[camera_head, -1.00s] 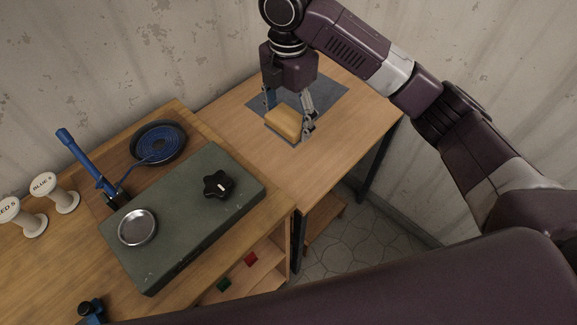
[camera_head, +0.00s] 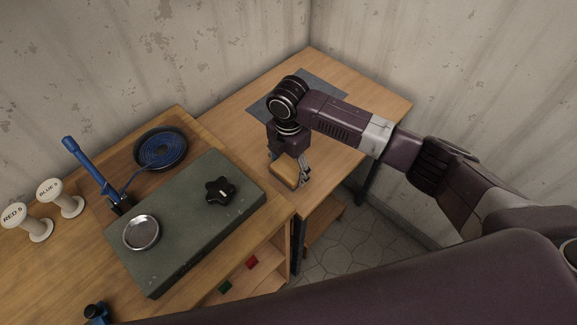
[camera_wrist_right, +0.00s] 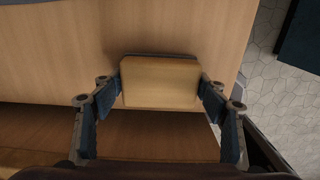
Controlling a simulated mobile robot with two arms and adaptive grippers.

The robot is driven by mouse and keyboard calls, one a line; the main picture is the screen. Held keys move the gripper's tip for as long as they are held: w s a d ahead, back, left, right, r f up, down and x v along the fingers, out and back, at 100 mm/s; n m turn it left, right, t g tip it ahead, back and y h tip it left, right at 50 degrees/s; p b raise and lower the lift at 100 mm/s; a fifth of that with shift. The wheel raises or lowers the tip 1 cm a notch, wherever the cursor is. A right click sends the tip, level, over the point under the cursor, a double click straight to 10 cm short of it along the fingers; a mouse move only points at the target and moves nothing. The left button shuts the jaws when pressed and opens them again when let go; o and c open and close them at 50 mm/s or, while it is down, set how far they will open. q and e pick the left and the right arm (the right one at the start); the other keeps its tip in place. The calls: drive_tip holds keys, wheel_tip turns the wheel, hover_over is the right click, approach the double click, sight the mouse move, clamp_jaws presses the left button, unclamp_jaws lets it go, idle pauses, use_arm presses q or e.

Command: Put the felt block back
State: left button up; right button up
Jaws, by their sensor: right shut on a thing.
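The felt block (camera_head: 284,172) is a tan, rounded block. My right gripper (camera_head: 289,177) is shut on it, near the front edge of the right-hand wooden table (camera_head: 240,125). In the right wrist view, the block (camera_wrist_right: 160,82) sits between the two blue-padded fingers of my right gripper (camera_wrist_right: 160,90). I cannot tell whether its underside touches the table. A dark grey mat (camera_head: 322,88) lies at the back of that table, partly hidden by my right arm. My left gripper is not in view.
Left of it, a workbench bears a green slab (camera_head: 180,240) with a black knob (camera_head: 220,191) and a metal dish (camera_head: 141,233). Behind are a blue coil in a dark pan (camera_head: 160,148), a blue-handled tool (camera_head: 85,165) and spools (camera_head: 50,192). A gap separates the furniture fronts from my body.

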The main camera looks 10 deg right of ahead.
sight(289, 167)
drive_tip(key=shift+f, duration=0.15)
drive_tip(key=o, duration=1.1)
wheel_tip(289, 167, up, 12)
drive_tip(key=b, duration=0.1)
drive_tip(key=shift+r, duration=0.2)
drive_tip(key=shift+f, duration=0.1)
